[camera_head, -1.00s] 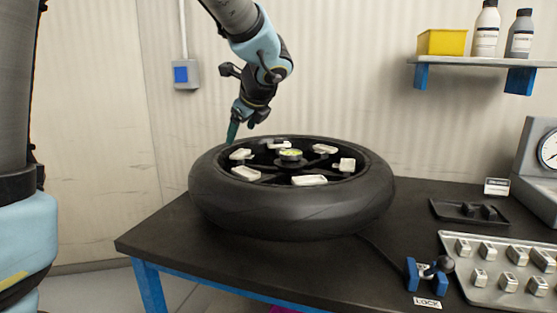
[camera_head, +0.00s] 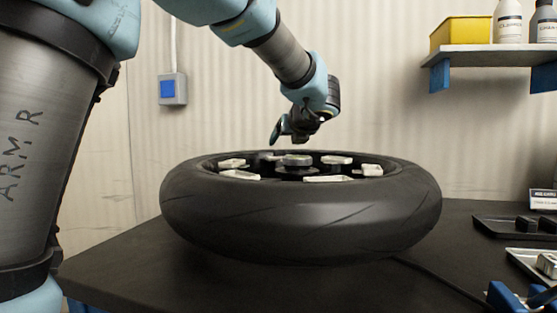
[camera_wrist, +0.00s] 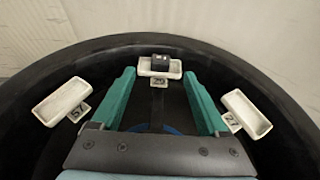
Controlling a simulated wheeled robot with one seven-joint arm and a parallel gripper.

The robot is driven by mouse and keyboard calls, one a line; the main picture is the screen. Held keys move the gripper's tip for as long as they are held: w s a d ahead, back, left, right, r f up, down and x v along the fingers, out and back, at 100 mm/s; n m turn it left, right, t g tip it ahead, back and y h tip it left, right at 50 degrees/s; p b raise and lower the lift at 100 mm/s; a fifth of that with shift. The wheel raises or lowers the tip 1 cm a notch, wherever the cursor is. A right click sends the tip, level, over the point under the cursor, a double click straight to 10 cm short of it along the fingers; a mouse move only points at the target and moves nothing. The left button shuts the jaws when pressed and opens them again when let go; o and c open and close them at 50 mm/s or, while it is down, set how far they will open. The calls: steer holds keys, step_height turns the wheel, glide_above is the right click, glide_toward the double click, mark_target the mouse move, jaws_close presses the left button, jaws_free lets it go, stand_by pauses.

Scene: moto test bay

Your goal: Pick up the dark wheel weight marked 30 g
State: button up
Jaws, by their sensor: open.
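In the wrist view a small dark block (camera_wrist: 160,60), likely a wheel weight, sits in a white tray (camera_wrist: 146,72) at the top centre. I cannot read any mark on the block. The tray's tag below it is too blurred to read surely. My gripper (camera_wrist: 160,74) is open and empty, its teal fingers reaching either side of the line to that tray, with the block just beyond the tips. In the head view my gripper (camera_head: 287,136) is above the far part of the wheel (camera_head: 300,220); the block is not distinguishable there.
Other white trays stand inside the rim, a left one (camera_wrist: 62,101) and a right one (camera_wrist: 246,114), both looking empty. A hub (camera_head: 298,160) rises at the wheel's centre. A black tray (camera_head: 490,228) with dark blocks lies right. A shelf (camera_head: 490,52) hangs on the wall.

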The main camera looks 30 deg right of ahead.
mark_target(281, 157)
steer(key=x, duration=0.7)
steer(key=shift+w+d+f+b, duration=0.15)
steer(key=shift+f+b, duration=0.1)
steer(key=shift+b, duration=0.1)
jaws_close()
